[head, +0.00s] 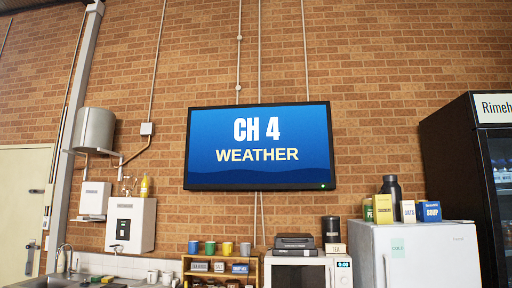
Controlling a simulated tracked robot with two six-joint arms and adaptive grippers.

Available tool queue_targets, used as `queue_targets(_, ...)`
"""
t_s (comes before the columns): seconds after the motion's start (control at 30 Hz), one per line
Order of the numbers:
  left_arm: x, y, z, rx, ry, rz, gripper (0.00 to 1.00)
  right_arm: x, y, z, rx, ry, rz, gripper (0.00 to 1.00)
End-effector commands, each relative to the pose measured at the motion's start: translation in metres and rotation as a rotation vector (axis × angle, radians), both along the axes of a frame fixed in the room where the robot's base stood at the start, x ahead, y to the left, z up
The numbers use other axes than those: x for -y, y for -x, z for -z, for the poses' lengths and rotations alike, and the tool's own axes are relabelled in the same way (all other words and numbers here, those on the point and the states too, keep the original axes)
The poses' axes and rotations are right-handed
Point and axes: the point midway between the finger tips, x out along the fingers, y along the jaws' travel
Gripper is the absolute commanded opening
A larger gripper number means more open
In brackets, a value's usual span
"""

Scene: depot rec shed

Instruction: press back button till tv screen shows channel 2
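The TV (259,146) hangs on the brick wall in the middle of the head view. Its blue screen reads "CH 4" and "WEATHER", and a small green light shows at its lower right corner. I see no back button and no remote control in this view. Neither of my grippers is in view.
Below the TV stand a white microwave (305,271), a wooden shelf (219,278) with mugs on top, and a small white fridge (420,255) carrying boxes and a dark bottle. A black drinks cooler (452,150) stands at right, a sink counter (110,263) at lower left.

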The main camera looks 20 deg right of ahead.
Motion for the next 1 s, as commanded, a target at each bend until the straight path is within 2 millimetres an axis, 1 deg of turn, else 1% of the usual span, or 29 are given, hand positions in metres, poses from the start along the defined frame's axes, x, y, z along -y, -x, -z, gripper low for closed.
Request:
queue_targets(0.13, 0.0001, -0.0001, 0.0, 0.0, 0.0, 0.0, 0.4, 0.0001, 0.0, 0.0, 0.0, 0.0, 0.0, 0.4)
queue_targets(0.27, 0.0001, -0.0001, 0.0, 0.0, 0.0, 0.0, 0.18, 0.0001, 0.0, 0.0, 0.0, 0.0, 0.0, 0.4)
queue_targets(0.3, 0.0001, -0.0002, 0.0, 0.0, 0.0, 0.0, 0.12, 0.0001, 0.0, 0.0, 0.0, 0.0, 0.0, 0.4)
queue_targets(0.37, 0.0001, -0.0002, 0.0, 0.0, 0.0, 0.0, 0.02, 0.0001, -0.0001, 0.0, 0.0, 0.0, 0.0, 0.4)
queue_targets(0.4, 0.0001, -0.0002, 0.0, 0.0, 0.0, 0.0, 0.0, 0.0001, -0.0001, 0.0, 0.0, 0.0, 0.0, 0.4)
queue_targets(1.0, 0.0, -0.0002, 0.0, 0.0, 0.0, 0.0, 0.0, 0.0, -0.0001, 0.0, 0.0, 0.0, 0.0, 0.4)
